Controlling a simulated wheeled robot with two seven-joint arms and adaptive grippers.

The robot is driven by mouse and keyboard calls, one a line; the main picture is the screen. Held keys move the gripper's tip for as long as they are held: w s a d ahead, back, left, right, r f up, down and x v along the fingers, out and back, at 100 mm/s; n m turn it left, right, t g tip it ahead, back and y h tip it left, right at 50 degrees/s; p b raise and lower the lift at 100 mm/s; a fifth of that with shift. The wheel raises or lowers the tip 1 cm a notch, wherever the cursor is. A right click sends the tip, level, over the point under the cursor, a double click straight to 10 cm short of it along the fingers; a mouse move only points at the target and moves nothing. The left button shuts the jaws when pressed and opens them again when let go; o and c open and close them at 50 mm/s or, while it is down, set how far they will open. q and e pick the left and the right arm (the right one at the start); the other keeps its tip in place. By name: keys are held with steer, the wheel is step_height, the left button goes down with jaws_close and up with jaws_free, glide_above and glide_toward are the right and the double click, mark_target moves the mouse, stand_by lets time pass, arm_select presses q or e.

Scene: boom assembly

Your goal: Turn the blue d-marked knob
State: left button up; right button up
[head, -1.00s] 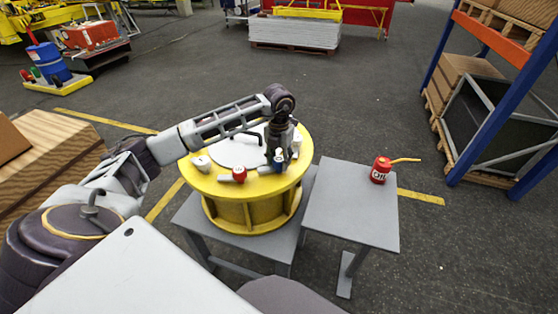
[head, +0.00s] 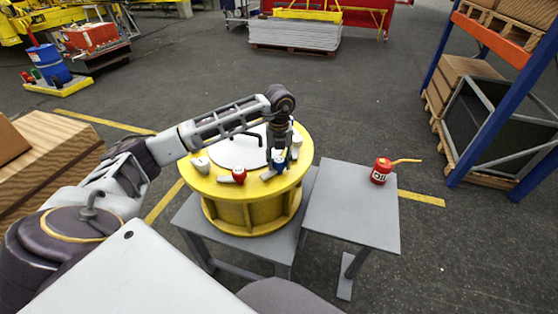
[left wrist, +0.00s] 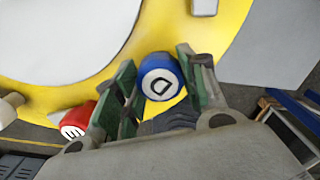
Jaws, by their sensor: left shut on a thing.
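In the head view my left gripper (head: 279,150) points straight down over the knob, which shows blue below the fingers (head: 279,163). The gripper is shut on the knob. A white lever (head: 268,174) reaches out from the knob toward the lower left. My right gripper is in neither view.
A red knob (head: 239,174) is to the left on the same yellow rim, and a white knob (head: 202,164) further left. Another white knob (head: 297,140) is close behind the gripper. A red oil can (head: 380,171) stands on the grey side table (head: 355,210).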

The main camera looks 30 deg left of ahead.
mark_target(279, 159)
arm_select(q)
steer(key=o, duration=1)
steer(key=shift+r, duration=6.05)
